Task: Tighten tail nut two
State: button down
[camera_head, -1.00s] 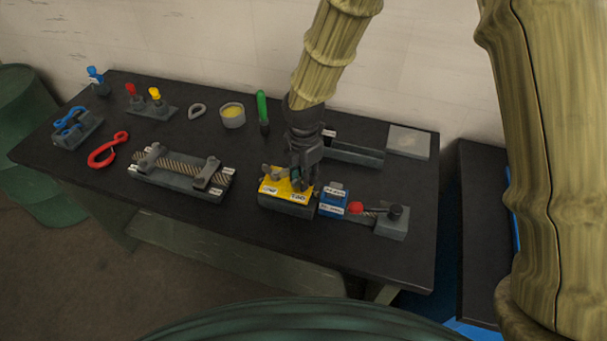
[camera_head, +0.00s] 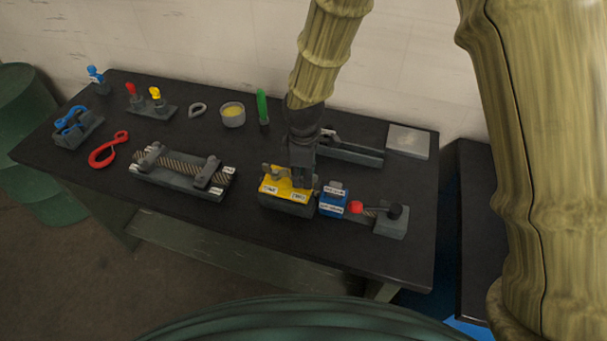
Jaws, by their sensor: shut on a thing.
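A yellow-topped block (camera_head: 284,187) with a dark base sits at the front middle of the table and bears two small white labels, too small to read surely. A grey wing-shaped nut (camera_head: 268,170) stands on its left part. My gripper (camera_head: 301,184) points straight down over the right part of the block. Its fingers are shut on the nut there, tail nut two, which they mostly hide.
A blue labelled block (camera_head: 333,203) stands close to the right, with a red-tipped part (camera_head: 355,207) and a grey clamp (camera_head: 392,221) beyond. A chain fixture (camera_head: 180,176) lies left.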

jog(key=shift+m, duration=0.7)
jog(key=c, duration=1.6)
grip_release()
jog(key=shift+o, duration=0.2)
jog(key=shift+r, duration=0.1)
notch_tip(320, 180, up, 12)
